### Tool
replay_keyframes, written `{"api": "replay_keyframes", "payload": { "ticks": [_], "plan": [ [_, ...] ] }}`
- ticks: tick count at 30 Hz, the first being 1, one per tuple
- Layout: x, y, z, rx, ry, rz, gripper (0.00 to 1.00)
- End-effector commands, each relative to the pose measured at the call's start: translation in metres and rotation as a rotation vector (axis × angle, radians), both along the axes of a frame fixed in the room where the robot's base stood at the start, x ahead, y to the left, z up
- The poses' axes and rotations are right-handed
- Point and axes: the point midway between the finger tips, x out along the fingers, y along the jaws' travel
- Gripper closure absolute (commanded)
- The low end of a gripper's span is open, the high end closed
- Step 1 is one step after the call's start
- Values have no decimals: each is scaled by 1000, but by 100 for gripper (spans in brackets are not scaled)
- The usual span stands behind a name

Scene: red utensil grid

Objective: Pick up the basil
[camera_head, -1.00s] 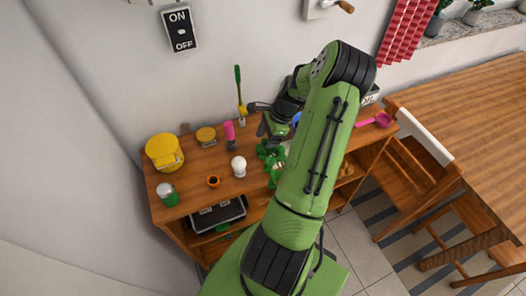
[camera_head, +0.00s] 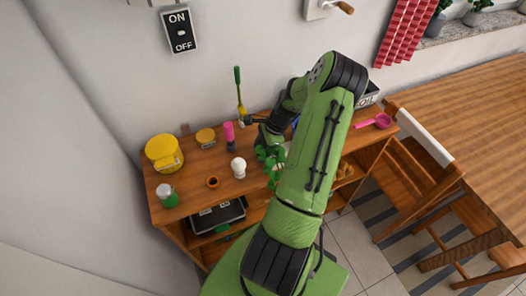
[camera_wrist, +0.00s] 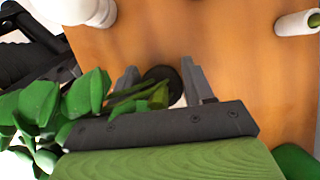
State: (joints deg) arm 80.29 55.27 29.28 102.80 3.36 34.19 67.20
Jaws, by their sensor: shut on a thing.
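The basil is a bunch of bright green leaves on a green stem. In the wrist view the basil (camera_wrist: 45,108) spreads to the left of my gripper (camera_wrist: 160,84), and its stem runs between the two grey fingers. My gripper is shut on that stem. In the head view the basil (camera_head: 271,160) shows just beside my green arm, over the wooden shelf top (camera_head: 222,166). My arm hides part of it, and I cannot tell how far it is above the wood.
A green-handled tool (camera_head: 239,92) stands by the wall. A pink ladle (camera_head: 382,121) lies right.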

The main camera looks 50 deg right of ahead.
Motion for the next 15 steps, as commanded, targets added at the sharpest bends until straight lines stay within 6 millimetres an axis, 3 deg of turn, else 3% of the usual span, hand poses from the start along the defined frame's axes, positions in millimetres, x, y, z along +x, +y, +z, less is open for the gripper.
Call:
{"api": "replay_keyframes", "payload": {
  "ticks": [5, 15],
  "plan": [
    [0, -1, 8, -2, -1, 1, 85],
    [0, -1, 86, -4, -1, 0, 85]
  ]
}}
